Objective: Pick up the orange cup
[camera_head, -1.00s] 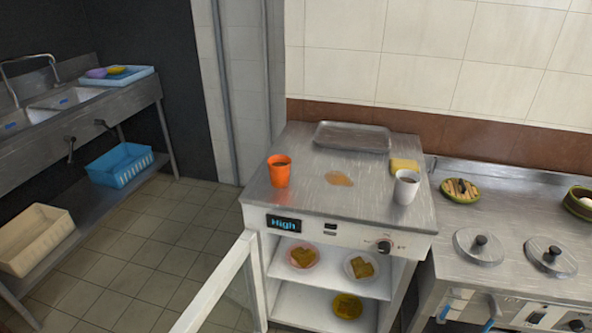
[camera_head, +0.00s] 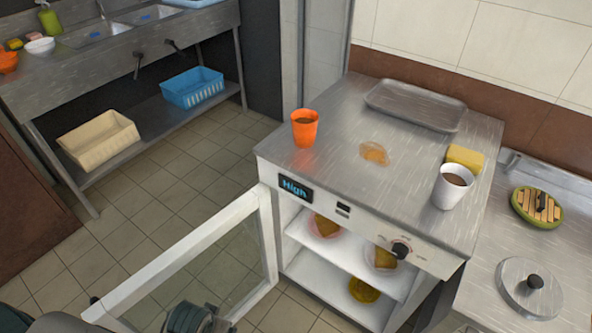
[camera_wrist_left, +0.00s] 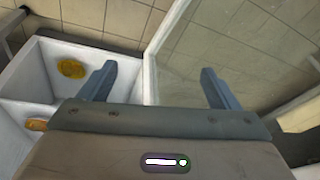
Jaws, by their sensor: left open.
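The orange cup (camera_head: 304,128) stands upright on the left part of the steel cabinet top (camera_head: 330,165) in the head view, with dark liquid inside. My left gripper (camera_wrist_left: 158,80) is open and empty in the left wrist view, above the floor by the open cabinet door. Part of my left arm shows at the bottom of the head view, low and well away from the cup. The cup is not in the left wrist view. My right gripper is in neither view.
The white cabinet door (camera_head: 200,255) stands open at the front left. A white cup (camera_head: 452,187), yellow sponge (camera_head: 465,158), metal tray (camera_head: 415,105) and brownish spill (camera_head: 374,153) share the top. The cabinet shelves (camera_head: 320,245) hold plates of food. A sink counter (camera_head: 110,50) stands left.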

